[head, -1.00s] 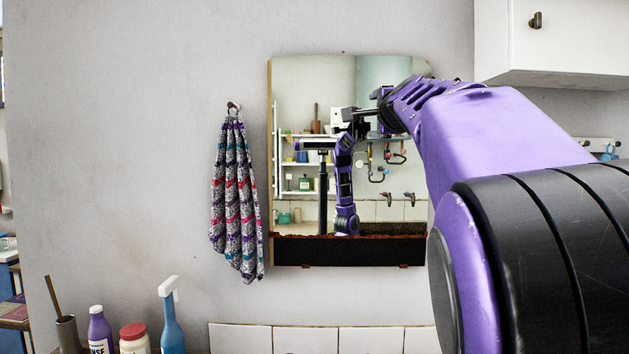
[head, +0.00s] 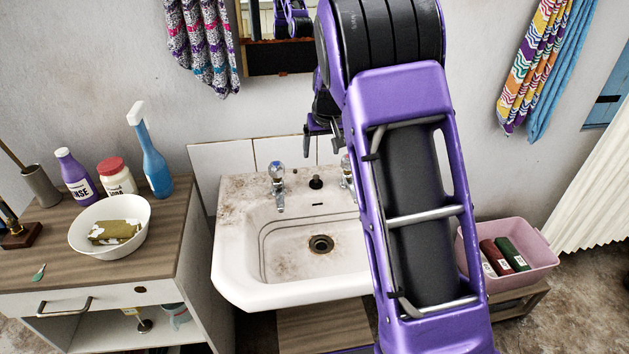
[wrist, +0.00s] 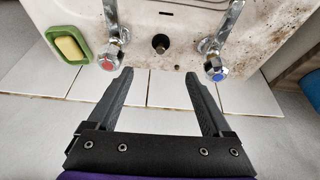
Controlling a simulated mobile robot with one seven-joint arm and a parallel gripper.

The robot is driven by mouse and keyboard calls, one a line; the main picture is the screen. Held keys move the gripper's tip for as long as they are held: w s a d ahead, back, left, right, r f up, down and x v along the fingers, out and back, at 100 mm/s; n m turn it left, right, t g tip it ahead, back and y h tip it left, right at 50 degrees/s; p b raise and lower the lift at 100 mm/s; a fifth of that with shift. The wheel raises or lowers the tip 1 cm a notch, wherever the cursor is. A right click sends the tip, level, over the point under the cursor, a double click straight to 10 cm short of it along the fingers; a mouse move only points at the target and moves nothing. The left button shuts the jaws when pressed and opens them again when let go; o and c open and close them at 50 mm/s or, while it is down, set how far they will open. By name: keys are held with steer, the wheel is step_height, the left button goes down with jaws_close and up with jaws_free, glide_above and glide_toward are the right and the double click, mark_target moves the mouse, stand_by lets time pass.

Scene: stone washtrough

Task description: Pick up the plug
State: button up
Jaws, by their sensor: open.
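The plug, a small dark stopper (head: 316,182), stands on the back ledge of the white, stained sink (head: 238,262), between the two taps. In the wrist view the plug (wrist: 160,43) shows top centre, beyond my fingertips. My gripper (wrist: 157,77) is open and empty, its two fingers spread with the plug in line with the gap, apart from it. In the head view my gripper (head: 321,138) is small, partly hidden by my arm, and above the ledge near the wall. My arm hides the sink's right part.
The red-marked tap (wrist: 109,58) and blue-marked tap (wrist: 214,64) flank the plug closely. A green soap dish (wrist: 68,44) holds yellow soap. A bowl (head: 82,240) and bottles stand on the left counter. A pink tub (head: 535,260) stands right. The basin is empty.

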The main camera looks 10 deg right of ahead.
glide_toward(316, 176)
steer(key=x, duration=0.5)
steer(key=shift+s+d+f, duration=0.1)
steer(key=shift+f, duration=0.1)
steer(key=x, duration=0.5)
steer(key=shift+r, duration=0.1)
